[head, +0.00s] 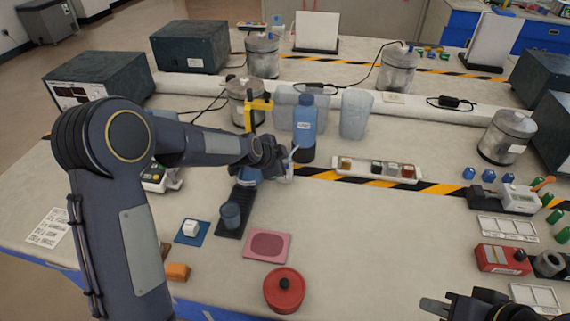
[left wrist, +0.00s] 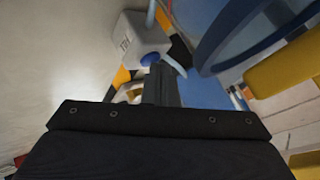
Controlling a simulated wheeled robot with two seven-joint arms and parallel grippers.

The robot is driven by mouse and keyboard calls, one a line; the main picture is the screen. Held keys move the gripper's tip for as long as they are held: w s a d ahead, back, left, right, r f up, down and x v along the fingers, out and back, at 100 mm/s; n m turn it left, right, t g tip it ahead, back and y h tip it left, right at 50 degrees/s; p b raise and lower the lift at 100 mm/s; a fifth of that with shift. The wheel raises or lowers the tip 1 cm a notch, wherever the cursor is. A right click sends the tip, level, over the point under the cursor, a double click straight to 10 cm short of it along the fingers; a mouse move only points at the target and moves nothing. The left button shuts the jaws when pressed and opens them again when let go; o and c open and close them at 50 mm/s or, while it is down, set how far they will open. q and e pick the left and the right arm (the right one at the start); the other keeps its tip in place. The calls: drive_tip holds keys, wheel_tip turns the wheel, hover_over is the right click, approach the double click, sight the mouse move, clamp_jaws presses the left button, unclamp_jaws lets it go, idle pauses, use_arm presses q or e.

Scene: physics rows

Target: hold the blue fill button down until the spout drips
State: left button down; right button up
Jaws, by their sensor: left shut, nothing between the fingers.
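A white box (left wrist: 140,35) with a printed label carries the blue fill button (left wrist: 151,59). In the head view the box (head: 288,173) is mostly hidden behind my left gripper (head: 283,163). In the left wrist view my left gripper (left wrist: 163,72) is shut and empty, its dark fingertips right at the button. I cannot tell whether they touch or press it. A yellow stand (head: 250,118) with a short top arm rises behind my left wrist; no drip can be made out. My right gripper (head: 437,307) is partly in view at the bottom right edge, its opening unclear.
A blue bottle (head: 305,130) stands just behind my left gripper. A blue cup (head: 231,216) sits on a dark strip in front. A pink mat (head: 267,245) and red round lidded pot (head: 285,290) lie nearer. A tray of small jars (head: 376,170) is to the right.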

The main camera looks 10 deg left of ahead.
use_arm(q)
drive_tip(key=shift+r+p, duration=0.5)
drive_tip(key=shift+r, duration=0.4)
wheel_tip(320, 180, up, 5)
drive_tip(key=p, duration=0.3)
idle(0.5)
